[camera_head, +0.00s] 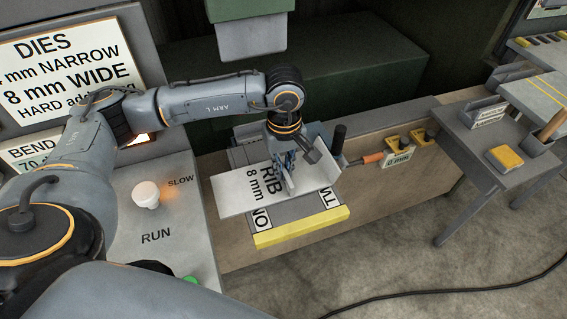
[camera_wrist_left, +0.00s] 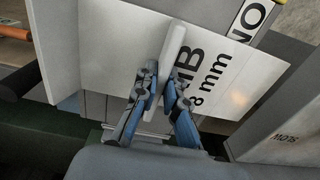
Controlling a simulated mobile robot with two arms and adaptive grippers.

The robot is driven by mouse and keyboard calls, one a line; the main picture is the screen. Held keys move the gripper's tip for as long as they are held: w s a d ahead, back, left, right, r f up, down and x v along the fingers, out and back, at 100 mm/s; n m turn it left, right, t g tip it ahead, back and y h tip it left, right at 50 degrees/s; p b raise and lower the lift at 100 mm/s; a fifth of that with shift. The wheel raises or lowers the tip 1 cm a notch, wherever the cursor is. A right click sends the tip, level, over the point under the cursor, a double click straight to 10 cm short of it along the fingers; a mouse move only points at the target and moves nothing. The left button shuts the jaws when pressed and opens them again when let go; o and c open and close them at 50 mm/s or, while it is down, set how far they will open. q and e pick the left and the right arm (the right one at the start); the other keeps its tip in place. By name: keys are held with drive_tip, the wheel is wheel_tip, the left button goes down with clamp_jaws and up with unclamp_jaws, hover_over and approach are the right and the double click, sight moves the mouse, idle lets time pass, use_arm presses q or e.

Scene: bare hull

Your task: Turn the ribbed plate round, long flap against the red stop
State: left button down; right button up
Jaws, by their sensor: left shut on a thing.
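The ribbed plate (camera_head: 235,194) is a pale metal sheet marked "RIB 8 mm". It lies over the press bed, with a flap bent at an angle at its right end; this flap shows at the left of the left wrist view (camera_wrist_left: 48,45). A raised rib (camera_wrist_left: 173,48) stands on the plate. My left gripper (camera_head: 288,182) is above the plate with its fingers shut on the rib, one on each side, as the left wrist view shows (camera_wrist_left: 162,92). Whether the plate touches the bed is unclear. I cannot make out a red stop. My right gripper is not in view.
A yellow strip (camera_head: 300,228) edges the front of the bed. The control panel (camera_head: 160,215) with a white knob stands left. A black post (camera_head: 339,138) and orange-handled tools (camera_head: 372,158) are right of the plate. A side table (camera_head: 480,140) is farther right.

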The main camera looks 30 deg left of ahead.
sight(284, 168)
use_arm(q)
drive_tip(key=c, duration=1.4)
unclamp_jaws()
drive_tip(key=shift+o, duration=0.2)
wheel_tip(284, 168, up, 8)
drive_tip(key=shift+d+f, duration=0.1)
drive_tip(key=shift+f, duration=0.1)
